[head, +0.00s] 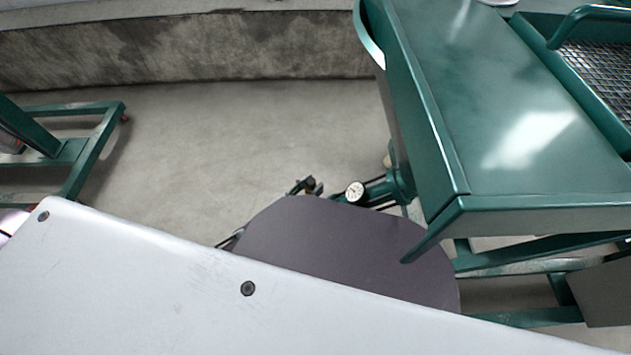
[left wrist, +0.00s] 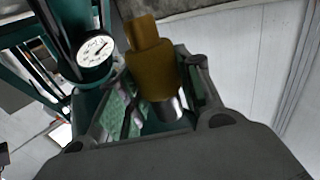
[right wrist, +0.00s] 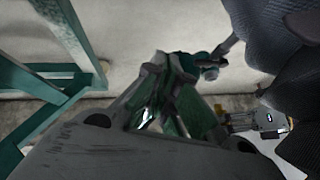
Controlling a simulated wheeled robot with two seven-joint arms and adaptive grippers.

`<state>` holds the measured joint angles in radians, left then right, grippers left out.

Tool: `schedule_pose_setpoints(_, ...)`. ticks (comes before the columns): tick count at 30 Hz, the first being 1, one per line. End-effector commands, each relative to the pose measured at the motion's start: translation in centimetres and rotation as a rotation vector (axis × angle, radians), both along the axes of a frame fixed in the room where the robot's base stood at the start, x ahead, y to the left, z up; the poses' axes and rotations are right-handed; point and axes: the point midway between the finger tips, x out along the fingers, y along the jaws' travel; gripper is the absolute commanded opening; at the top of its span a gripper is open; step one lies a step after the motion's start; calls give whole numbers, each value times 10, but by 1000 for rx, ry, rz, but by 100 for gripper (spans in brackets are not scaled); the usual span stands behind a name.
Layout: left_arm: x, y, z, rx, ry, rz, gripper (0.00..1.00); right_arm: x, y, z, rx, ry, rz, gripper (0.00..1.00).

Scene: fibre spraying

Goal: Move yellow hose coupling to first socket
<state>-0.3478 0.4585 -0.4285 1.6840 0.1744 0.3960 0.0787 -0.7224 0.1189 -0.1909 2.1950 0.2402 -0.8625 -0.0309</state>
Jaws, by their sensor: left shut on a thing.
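The yellow hose coupling (left wrist: 153,65) shows in the left wrist view, with a bare metal end (left wrist: 165,106) toward the gripper. My left gripper (left wrist: 164,84) is shut on it, one finger on each side. A white dial gauge (left wrist: 95,50) on a green pipe is just left of the coupling in that view. In the head view the gauge (head: 355,192) is beside the green machine (head: 510,110); the dark parts left of it are too small to tell apart. My right gripper (right wrist: 172,68) shows in the right wrist view, its fingers close together, their gap unclear. I cannot make out the first socket.
A green frame (head: 95,150) stands on the floor at the left of the head view. A concrete wall (head: 180,50) runs along the back, with bare floor (head: 230,140) before it. A dark ribbed hose (right wrist: 262,30) hangs at the right of the right wrist view.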

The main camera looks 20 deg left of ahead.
Motion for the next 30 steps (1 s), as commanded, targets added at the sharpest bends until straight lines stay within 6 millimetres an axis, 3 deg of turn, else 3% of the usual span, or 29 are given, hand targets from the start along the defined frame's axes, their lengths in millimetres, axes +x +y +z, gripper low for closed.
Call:
schedule_pose_setpoints(11, 2, -1, 15, 0, -1, 12, 7, -1, -3, -8, -13, 12, -2, 0)
schedule_pose_setpoints(30, 12, -4, 81, -2, -1, 79, 7, -13, -23, -52, -85, 76, -14, 0)
